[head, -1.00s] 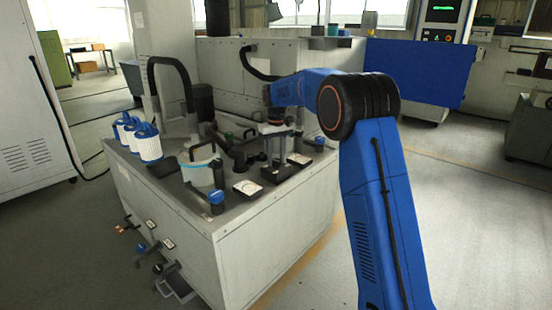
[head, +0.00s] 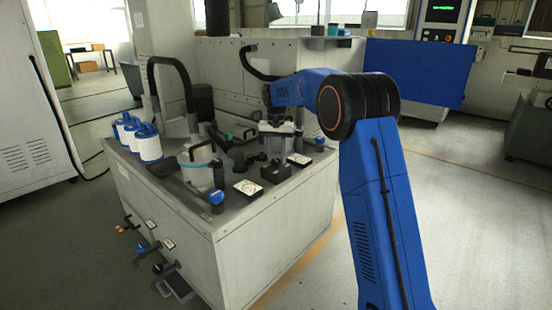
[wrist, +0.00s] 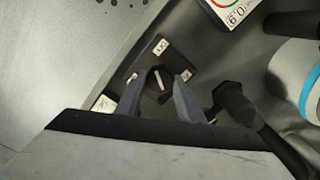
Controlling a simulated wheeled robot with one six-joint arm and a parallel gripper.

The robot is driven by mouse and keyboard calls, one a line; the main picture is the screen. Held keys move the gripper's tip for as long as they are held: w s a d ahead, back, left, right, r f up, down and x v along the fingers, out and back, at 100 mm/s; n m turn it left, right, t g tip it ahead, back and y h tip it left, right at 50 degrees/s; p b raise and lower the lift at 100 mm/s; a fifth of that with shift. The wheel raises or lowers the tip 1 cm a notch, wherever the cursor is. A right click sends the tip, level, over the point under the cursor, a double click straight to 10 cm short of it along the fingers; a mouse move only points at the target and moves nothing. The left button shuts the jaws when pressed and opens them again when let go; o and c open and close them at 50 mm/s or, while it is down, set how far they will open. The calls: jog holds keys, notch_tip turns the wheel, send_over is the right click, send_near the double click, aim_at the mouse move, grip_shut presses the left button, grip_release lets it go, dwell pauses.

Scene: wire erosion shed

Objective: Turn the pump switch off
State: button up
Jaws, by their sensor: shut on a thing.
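The pump switch (wrist: 175,67) appears to be the small black box with a round knob (wrist: 158,79) that has a white pointer line. Small white labels sit near its corners. In the head view the black box (head: 275,173) is on the grey tank top. My gripper (wrist: 161,82) has one finger on each side of the knob and is shut on it. The pointer line is slightly tilted from upright in the wrist view. In the head view my gripper (head: 277,152) is above the box, and the finger tips are too small there to judge.
White gauge plates (head: 247,188) lie beside the box. A black pipe with an elbow (wrist: 235,100) is close to the right finger. A pot with a blue band (head: 197,165), a blue-handled valve (head: 216,196) and white filter cartridges (head: 148,143) stand farther left.

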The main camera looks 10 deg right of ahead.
aim_at(276, 160)
dwell(0.4)
jog(key=o, duration=1.1)
jog(key=shift+c, duration=0.2)
jog(key=shift+r, duration=0.1)
notch_tip(276, 160, up, 17)
jog(key=shift+r, duration=0.15)
